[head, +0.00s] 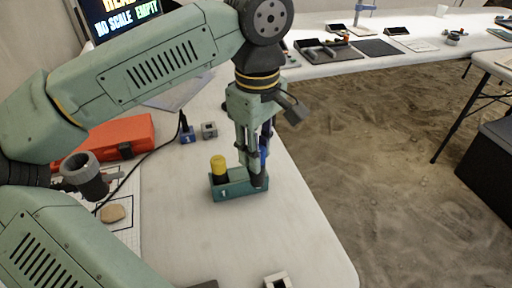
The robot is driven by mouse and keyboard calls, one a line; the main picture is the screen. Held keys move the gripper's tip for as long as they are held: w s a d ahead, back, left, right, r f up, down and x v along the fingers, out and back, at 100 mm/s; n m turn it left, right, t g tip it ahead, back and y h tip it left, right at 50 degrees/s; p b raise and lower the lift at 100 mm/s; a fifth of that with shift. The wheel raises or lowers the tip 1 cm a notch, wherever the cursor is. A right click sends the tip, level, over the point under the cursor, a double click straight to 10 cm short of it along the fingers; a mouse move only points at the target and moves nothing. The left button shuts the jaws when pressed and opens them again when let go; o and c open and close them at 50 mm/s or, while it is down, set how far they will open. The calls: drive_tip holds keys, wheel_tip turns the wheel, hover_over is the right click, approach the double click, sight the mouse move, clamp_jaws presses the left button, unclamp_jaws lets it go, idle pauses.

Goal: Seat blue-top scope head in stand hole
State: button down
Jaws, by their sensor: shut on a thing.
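A teal stand (226,192) marked "1" sits on the white table below my gripper. A yellow-topped piece (218,166) stands upright at its left end. My gripper (259,178) points down over the stand's right end and is shut on the blue-top scope head (264,154). Only a strip of its blue shows behind the fingers. The fingers hide the right end of the stand, so I cannot tell whether the scope head is in the hole or just above it.
A small blue block (188,136) with a dark cable and a grey block (209,130) stand behind. An orange case (112,139) and a tan oval piece (113,213) lie left. A pale square block (278,281) is at the front. The table right of the stand is clear.

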drive_tip(key=w+f, duration=0.1)
drive_tip(key=f, duration=0.1)
drive_tip(key=w+f+p, duration=0.1)
drive_tip(key=w+f, duration=0.1)
drive_tip(key=shift+w+a, duration=0.1)
drive_tip(key=shift+w, duration=0.1)
drive_tip(key=shift+f+b, duration=0.45)
drive_tip(key=shift+b, duration=0.1)
drive_tip(key=c, duration=1.3)
unclamp_jaws()
drive_tip(key=shift+c, duration=0.2)
wheel_tip(320, 180, up, 13)
drive_tip(key=shift+p, duration=0.4)
